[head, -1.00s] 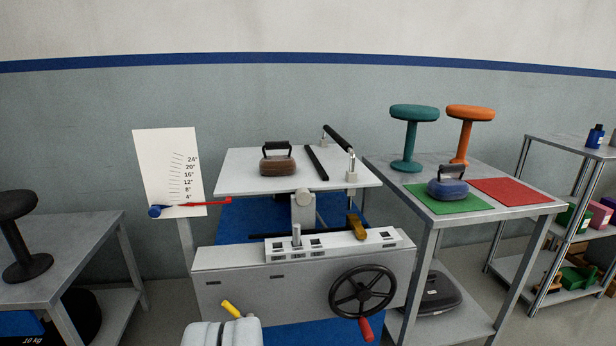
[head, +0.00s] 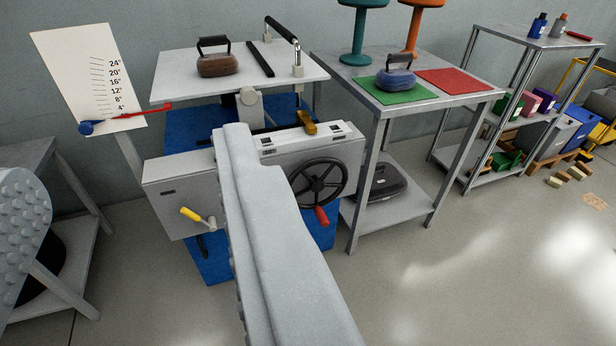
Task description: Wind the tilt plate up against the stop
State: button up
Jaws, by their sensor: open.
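The pale tilt plate (head: 190,90) looks close to level on top of the machine. A brown iron-like weight (head: 218,65) stands on it, left of a black strip (head: 260,58). The red pointer (head: 140,113) lies just below the 4° mark on the white scale board (head: 75,62). The black handwheel (head: 320,184) with a red knob (head: 321,216) and the yellow-handled crank (head: 192,214) are on the machine's front. My gripper (head: 130,160) is open and empty; its studded grey fingers stand far apart, one at the left edge, one before the housing. I cannot pick out the stop.
A table at right (head: 455,100) holds a blue weight (head: 396,72) on a green mat, a red mat (head: 455,82) and two stools. Shelves (head: 540,42) stand further right. Another table (head: 28,150) is at left. Floor at front right is clear.

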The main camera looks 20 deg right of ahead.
jog(key=w+d+f+h, duration=0.1)
jog(key=w+d+f, duration=0.25)
jog(key=w, duration=0.45)
jog(key=w+d+f+h, duration=0.1)
jog(key=w+d+f, duration=0.2)
jog(key=w+f, duration=0.35)
jog(key=w+d+f, duration=0.8)
jog(key=w+f, duration=0.5)
jog(key=w+d+f, duration=0.3)
jog(key=f, duration=0.5)
jog(key=m+y, duration=0.2)
jog(key=m, duration=0.1)
send_near(321, 216)
jog(key=shift+t, duration=0.3)
jog(key=w, duration=0.3)
jog(key=w+f, duration=0.1)
jog(key=w, duration=0.3)
jog(key=w+f, duration=0.1)
jog(key=w, duration=0.3)
jog(key=shift+d, duration=0.25)
jog(key=shift+c, duration=0.3)
grip_shut()
